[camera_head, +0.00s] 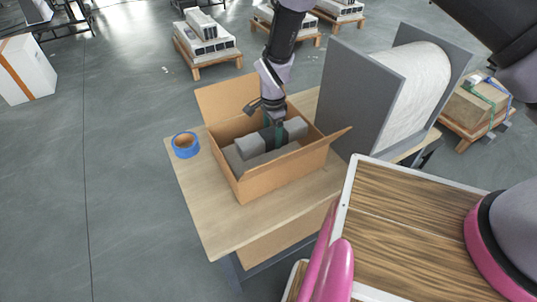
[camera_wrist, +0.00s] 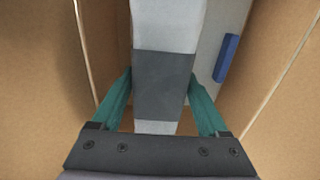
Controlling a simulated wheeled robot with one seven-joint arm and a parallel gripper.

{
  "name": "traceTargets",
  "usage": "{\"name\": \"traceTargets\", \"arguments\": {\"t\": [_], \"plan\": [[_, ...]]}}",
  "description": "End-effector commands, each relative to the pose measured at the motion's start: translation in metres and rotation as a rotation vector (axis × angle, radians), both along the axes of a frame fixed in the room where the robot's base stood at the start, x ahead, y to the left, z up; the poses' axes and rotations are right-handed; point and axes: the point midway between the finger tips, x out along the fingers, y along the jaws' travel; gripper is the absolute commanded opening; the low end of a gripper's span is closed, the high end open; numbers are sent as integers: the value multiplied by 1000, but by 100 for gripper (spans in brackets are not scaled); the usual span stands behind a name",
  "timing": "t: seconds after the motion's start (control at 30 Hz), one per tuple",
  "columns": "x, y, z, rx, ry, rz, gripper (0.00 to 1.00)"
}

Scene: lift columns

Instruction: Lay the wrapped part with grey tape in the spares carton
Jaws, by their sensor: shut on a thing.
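My gripper (camera_head: 274,133) reaches down into the open spares carton (camera_head: 283,175) on the table. Its two green fingers are shut on the wrapped part (camera_head: 250,147), a pale grey bar. The wrist view shows the wrapped part (camera_wrist: 169,25) between the fingers (camera_wrist: 161,100), with a dark grey tape band (camera_wrist: 163,78) around its middle. The part is inside the carton walls; I cannot tell whether it touches the bottom. Carton walls (camera_wrist: 50,60) show on both sides in the wrist view.
A pale surface with a blue strip (camera_wrist: 227,58) lies beside the held part. A blue tape roll (camera_head: 185,145) sits left of the carton on the wooden table (camera_head: 215,220). A grey-sided stand with a white roll (camera_head: 410,95) is close on the right. Loaded pallets (camera_head: 205,60) stand behind.

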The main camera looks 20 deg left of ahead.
Motion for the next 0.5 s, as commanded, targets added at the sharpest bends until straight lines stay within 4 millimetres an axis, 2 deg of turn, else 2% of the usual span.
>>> {"name": "traceTargets", "arguments": {"t": [0.13, 0.5], "plan": [[0, 0, -28, -2, 1, 1, 0], [0, 0, -64, 1, 1, 0, 0]]}}
